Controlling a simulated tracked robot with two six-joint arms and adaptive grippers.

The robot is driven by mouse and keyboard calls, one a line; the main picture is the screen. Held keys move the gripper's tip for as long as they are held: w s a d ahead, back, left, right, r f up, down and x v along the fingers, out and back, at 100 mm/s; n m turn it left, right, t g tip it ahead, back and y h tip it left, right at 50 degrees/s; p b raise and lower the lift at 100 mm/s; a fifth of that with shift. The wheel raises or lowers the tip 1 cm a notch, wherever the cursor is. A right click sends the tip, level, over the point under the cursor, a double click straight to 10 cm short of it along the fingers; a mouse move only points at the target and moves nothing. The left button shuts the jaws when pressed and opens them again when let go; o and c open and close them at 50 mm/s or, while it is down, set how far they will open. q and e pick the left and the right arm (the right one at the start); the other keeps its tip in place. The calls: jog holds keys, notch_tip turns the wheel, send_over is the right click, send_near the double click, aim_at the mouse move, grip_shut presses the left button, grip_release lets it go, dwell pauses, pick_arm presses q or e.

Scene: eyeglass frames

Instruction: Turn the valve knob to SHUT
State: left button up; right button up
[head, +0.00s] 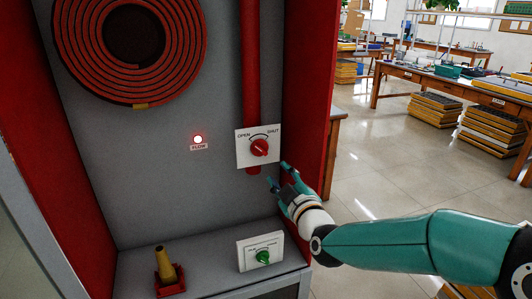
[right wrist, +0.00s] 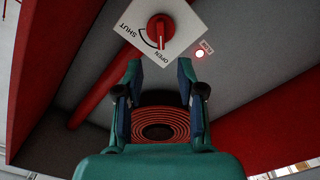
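The red valve knob (head: 260,147) sits on a white plate (head: 243,157) marked OPEN at upper left and SHUT at upper right, on the cabinet's back wall. In the right wrist view the knob (right wrist: 161,31) shows a white line whose lower end is near the OPEN label. My right gripper (head: 281,177) is just below and right of the plate, apart from the knob. In the right wrist view its two fingers (right wrist: 160,72) are spread with nothing between them. My left gripper is not in view.
A red FLOW lamp (head: 198,139) is lit left of the plate. A red pipe (head: 250,70) runs above the plate. Below stand a second plate with a green knob (head: 263,257) and a yellow nozzle (head: 165,265). A coiled red hose (head: 180,50) hangs at upper left. The red cabinet side (head: 312,90) stands right.

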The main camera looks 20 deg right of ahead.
aim_at(263, 152)
jog(key=w, duration=0.4)
jog(key=w+p, duration=0.1)
jog(key=w, duration=0.3)
jog(key=w+p, duration=0.1)
jog(key=w, duration=0.3)
jog(key=shift+a, duration=0.3)
jog(key=shift+s, duration=0.1)
